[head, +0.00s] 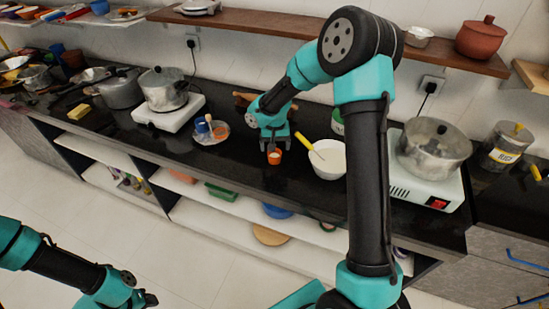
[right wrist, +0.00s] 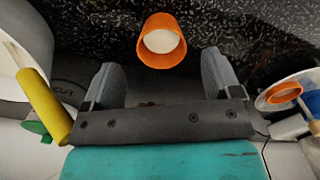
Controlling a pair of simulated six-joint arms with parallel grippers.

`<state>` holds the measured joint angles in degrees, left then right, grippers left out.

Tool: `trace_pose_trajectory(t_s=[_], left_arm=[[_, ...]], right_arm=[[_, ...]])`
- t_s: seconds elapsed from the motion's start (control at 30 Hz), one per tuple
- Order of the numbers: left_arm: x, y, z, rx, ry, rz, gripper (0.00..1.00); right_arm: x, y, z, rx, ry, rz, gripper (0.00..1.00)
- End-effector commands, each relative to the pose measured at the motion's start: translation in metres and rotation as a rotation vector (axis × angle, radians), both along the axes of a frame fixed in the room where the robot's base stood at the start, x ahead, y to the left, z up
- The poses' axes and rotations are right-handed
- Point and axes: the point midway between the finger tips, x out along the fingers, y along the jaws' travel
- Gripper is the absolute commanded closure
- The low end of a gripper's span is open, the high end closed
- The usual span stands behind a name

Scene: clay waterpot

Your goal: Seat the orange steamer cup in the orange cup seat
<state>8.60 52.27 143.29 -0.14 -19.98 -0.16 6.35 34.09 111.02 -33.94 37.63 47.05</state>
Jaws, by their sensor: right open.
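The orange steamer cup (head: 274,158) stands on the dark counter near its front edge. In the right wrist view the cup (right wrist: 162,58) shows a pale inside and lies just beyond the fingertips, centred between them. My right gripper (head: 270,147) is right by the cup in the head view; in the wrist view its two fingers (right wrist: 162,75) are apart with nothing clamped. An orange ring (right wrist: 284,92), which looks like the cup seat, is on a pale plate to the right; the head view shows it small (head: 220,132). My left gripper (head: 148,299) is low at the bottom left, away from the counter.
A white bowl (head: 328,166) with a yellow-handled tool (head: 305,142) stands close right of the cup. The plate (head: 204,139) also holds a blue cup (head: 201,125). Pots on white burners stand farther left and right. Dark counter is bare between plate and cup.

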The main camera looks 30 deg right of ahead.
Motion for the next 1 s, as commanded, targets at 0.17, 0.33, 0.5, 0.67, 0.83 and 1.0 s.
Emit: trace_pose_trajectory(t_s=[0.17, 0.33, 0.5, 0.67, 0.83, 1.0], left_arm=[[0.0, 0.0, 0.0, 0.0, 0.0, 0.0, 0.57], [0.0, 0.0, 0.0, 0.0, 0.0, 0.0, 0.57], [0.0, 0.0, 0.0, 0.0, 0.0, 0.0, 0.57], [0.0, 0.0, 0.0, 0.0, 0.0, 0.0, 0.57], [0.0, 0.0, 0.0, 0.0, 0.0, 0.0, 0.57], [0.0, 0.0, 0.0, 0.0, 0.0, 0.0, 0.57]], right_arm=[[0.0, 0.0, -0.004, 0.0, -0.001, 0.0, 0.16], [0.0, 0.0, -0.004, 0.0, -0.001, 0.0, 0.16], [0.0, 0.0, -0.012, 0.0, 0.002, 0.0, 0.16], [0.001, 0.0, -0.034, 0.0, 0.003, -0.001, 0.16], [0.002, 0.001, -0.052, 0.0, 0.001, 0.0, 0.16], [0.002, 0.001, -0.056, 0.0, -0.001, 0.0, 0.16]])
